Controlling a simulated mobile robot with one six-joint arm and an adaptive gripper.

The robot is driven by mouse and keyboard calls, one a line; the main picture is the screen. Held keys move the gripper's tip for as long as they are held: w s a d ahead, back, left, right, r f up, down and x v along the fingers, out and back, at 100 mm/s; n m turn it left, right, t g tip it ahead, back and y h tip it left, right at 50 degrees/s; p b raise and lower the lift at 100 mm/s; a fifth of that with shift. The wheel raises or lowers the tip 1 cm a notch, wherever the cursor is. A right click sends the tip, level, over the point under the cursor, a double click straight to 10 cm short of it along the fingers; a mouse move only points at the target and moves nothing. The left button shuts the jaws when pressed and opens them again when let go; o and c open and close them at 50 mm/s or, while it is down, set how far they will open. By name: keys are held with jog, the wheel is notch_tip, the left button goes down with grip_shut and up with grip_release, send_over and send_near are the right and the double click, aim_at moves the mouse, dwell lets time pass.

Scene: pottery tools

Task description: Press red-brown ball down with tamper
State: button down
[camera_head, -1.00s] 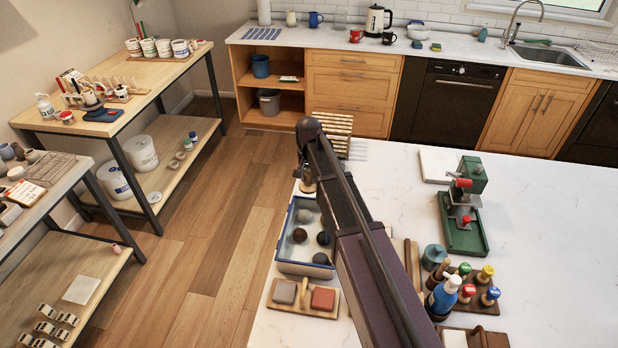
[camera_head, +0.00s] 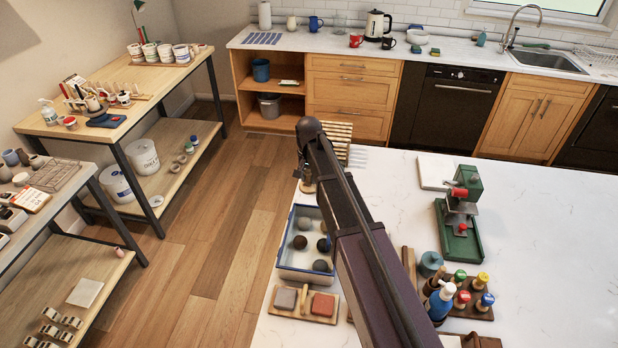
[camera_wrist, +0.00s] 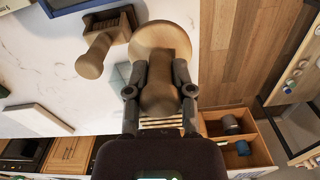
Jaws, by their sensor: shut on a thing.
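My gripper (camera_wrist: 159,76) is shut on the handle of a wooden tamper with a round tan disc (camera_wrist: 150,38), as the wrist view shows. In the head view my arm crosses the middle and hides much of the gripper; a small wooden piece (camera_head: 308,187) shows beside it. A blue-rimmed tray (camera_head: 284,262) on the white counter holds several balls, one light grey (camera_head: 305,224) and others dark or brownish (camera_head: 321,265). I cannot tell which is red-brown. The tamper looks apart from them.
A green press (camera_head: 461,225) and a rack of bottles (camera_head: 470,303) stand at right. Another wooden tool (camera_wrist: 97,52) is near the tamper. Counter around the press is mostly clear.

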jog(key=shift+r+p, duration=0.75)
jog(key=shift+r, duration=0.05)
